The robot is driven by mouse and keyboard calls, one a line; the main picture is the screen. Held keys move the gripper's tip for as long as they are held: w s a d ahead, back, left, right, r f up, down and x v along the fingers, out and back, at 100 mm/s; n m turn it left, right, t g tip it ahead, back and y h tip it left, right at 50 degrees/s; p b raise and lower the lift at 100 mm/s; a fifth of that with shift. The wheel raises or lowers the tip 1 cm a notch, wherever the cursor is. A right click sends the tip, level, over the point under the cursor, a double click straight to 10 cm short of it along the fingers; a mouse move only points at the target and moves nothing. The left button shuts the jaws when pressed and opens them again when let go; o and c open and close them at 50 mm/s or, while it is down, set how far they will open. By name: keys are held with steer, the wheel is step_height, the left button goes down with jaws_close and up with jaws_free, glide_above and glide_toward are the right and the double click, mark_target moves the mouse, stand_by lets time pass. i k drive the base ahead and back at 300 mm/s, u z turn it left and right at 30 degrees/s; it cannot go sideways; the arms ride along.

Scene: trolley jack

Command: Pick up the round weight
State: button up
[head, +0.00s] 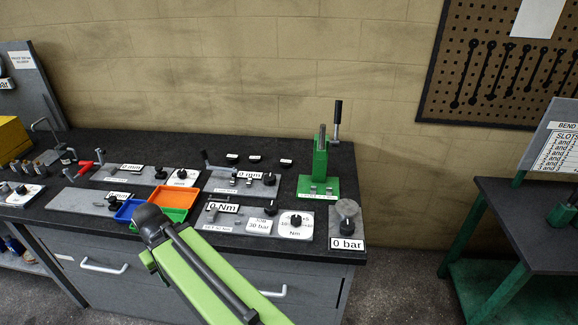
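A round grey piece (347,208), which looks like the round weight, sits on a small grey plate at the right front corner of the dark workbench (385,190). A "0 bar" label (346,244) stands just in front of it. Several small cylinders (22,168) stand at the far left of the bench; I cannot tell whether any is a weight. My green arm reaches up from the bottom middle, its dark joint in front of the bench edge, left of the round piece and well apart from it. My gripper is hidden behind or below the arm.
Blue, orange and green trays (176,197) lie mid-bench, beside plates with knobs and labels. A green press (320,175) with an upright lever stands behind the round piece. A second table (500,205) is at right, with a floor gap between.

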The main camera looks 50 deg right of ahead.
mark_target(285, 164)
steer(key=z, duration=0.05)
steer(key=i, duration=0.9)
steer(key=u, duration=0.05)
